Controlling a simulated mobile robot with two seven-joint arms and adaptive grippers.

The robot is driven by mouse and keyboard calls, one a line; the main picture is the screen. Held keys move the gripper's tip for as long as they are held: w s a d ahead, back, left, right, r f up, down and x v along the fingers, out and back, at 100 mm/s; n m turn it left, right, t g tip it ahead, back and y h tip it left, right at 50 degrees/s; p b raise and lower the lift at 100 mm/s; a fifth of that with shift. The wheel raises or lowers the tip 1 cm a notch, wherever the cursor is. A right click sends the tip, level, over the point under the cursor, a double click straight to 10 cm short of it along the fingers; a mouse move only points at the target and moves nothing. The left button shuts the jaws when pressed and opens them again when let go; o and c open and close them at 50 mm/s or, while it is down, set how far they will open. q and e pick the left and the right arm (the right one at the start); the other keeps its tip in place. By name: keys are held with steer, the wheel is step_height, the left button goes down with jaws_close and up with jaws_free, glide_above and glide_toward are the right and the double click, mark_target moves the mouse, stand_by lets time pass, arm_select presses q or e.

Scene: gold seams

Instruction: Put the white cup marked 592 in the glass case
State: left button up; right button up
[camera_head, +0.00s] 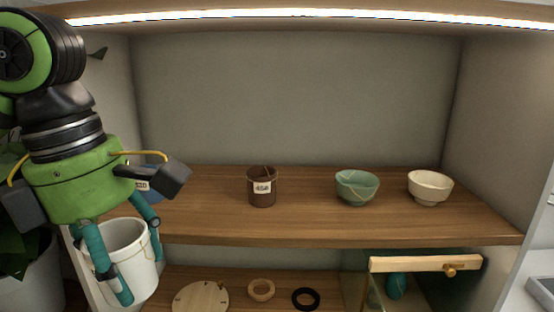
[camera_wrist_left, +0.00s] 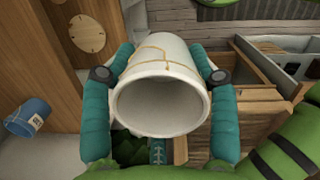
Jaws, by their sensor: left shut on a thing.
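My left gripper (camera_head: 140,276) is shut on a white cup (camera_head: 128,240), one teal finger on each side. It holds the cup in front of the shelves at the left, below the upper shelf's level. In the left wrist view the white cup (camera_wrist_left: 162,85) has gold seams, its open mouth facing the camera, between the fingers (camera_wrist_left: 160,75). No number shows on it. The glass case (camera_head: 372,290) stands on the lower shelf at the right, partly cut off by the frame. It has a wooden bar with a knob, and a teal object (camera_head: 396,286) shows inside. My right gripper is not in view.
The upper shelf (camera_head: 310,225) holds a brown labelled cup (camera_head: 262,192), a green bowl (camera_head: 357,189), a cream bowl (camera_head: 430,187) and a partly hidden blue cup (camera_head: 149,190). Below lie a round wooden board (camera_head: 200,299), a wooden ring (camera_head: 261,296) and a black ring (camera_head: 306,291).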

arm_select(q)
steer(key=f+m, duration=0.2)
steer(key=shift+w+f, duration=0.3)
steer(key=shift+f, duration=0.05)
step_height(320, 180, down, 25)
steer(key=w+a+m+g+y, duration=0.1)
steer(key=w+m+g, duration=0.1)
steer(key=m, duration=1.8)
steer(key=shift+w+a+y, duration=0.25)
steer(key=shift+w+y, duration=0.05)
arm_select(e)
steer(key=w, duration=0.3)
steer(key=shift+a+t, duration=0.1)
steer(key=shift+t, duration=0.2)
